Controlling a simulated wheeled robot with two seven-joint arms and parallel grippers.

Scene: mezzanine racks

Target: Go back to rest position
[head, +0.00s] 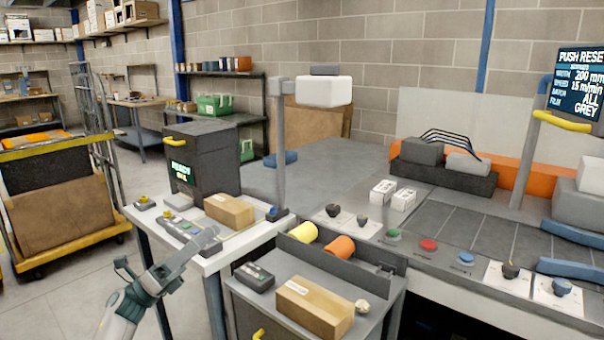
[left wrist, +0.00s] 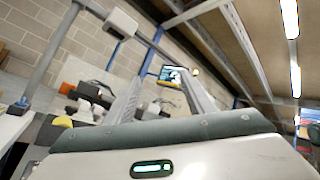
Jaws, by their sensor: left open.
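My left arm comes in from the bottom left of the head view. Its left gripper (head: 207,240) is raised at the front edge of the white side table (head: 226,258), with its fingers pointing up and to the right. The gripper is open and nothing shows between its fingers. The left wrist view looks upward past the grey fingers (left wrist: 160,98) toward the wall and ceiling. My right gripper does not show in either view.
A cardboard box (head: 229,210) lies on the side table. Another box (head: 314,306) lies on the lower grey cabinet. A grey post (head: 279,150) rises behind the table. A loaded cart (head: 58,210) stands left. Floor between cart and table looks clear.

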